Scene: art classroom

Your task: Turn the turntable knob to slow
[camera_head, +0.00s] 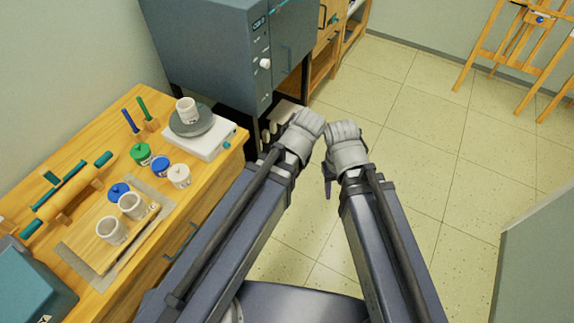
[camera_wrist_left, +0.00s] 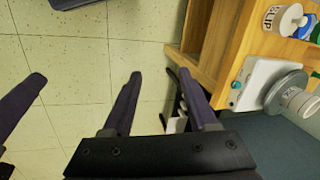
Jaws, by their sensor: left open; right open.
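The turntable is a white box (camera_head: 200,147) with a round grey disc (camera_head: 191,124) on top, at the right end of the wooden bench. A small teal knob (camera_head: 227,145) sits on its right side; in the left wrist view the knob (camera_wrist_left: 236,85) is on the near side of the white box (camera_wrist_left: 262,82). I cannot read its setting. My left gripper (camera_wrist_left: 160,73) is open and empty, beside the bench over the floor, apart from the knob. In the head view its fingers are hidden by its wrist. My right gripper (camera_head: 328,186) is open and empty, farther right over the floor.
A white cup (camera_head: 186,108) stands on the disc. Glaze jars (camera_head: 141,153), a rolling pin (camera_head: 74,186) and a board with cups (camera_head: 95,250) share the bench (camera_head: 150,98). A grey kiln (camera_head: 205,50) stands behind. The tiled floor (camera_head: 420,130) to the right is clear.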

